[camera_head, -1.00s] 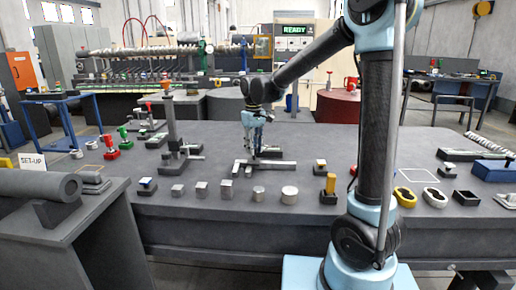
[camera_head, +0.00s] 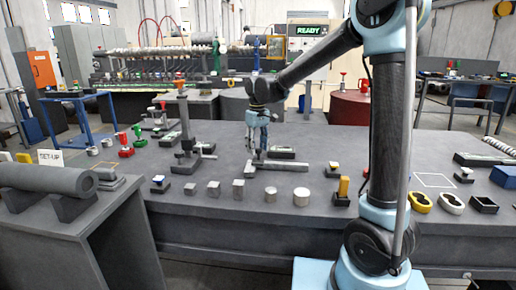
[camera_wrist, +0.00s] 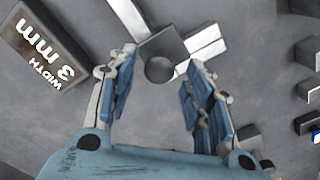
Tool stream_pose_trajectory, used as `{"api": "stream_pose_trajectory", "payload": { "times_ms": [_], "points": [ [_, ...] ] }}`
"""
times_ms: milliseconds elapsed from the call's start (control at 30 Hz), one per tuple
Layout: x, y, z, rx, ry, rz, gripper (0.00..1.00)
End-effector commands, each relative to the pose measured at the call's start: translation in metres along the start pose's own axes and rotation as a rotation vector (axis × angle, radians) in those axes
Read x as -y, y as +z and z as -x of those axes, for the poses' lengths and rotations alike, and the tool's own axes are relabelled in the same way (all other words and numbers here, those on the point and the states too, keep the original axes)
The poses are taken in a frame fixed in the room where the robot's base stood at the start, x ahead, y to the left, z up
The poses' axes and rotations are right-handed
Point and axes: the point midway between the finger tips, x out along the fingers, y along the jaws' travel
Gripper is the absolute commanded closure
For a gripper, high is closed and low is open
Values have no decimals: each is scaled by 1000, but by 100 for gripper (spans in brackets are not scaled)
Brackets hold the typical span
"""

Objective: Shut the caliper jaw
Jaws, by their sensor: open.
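The caliper (camera_head: 290,165) lies on the dark table as a pale grey bar with a jaw crossing it. In the wrist view, its bright metal bars (camera_wrist: 205,36) meet at a small block with a dark round knob (camera_wrist: 160,69). My gripper (camera_head: 257,153) points down over the left part of the caliper. In the wrist view my gripper (camera_wrist: 161,60) is open, with one blue-padded finger on each side of the knob. I cannot tell whether either finger touches it. The fingers hide part of the caliper in the head view.
A block marked "WIDTH 3 mm" (camera_wrist: 45,40) lies beside the caliper. A row of metal gauge pieces (camera_head: 238,189) stands along the front edge. A tall stand (camera_head: 185,125) is to the left. Yellow and white rings (camera_head: 420,202) lie at the right.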

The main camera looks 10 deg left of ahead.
Motion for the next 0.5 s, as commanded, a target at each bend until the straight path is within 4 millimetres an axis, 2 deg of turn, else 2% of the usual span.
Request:
{"api": "stream_pose_trajectory", "payload": {
  "times_ms": [167, 500],
  "points": [
    [0, 0, 18, 0, 0, 0, 54],
    [-1, 0, 78, 0, -1, 0, 54]
  ]
}}
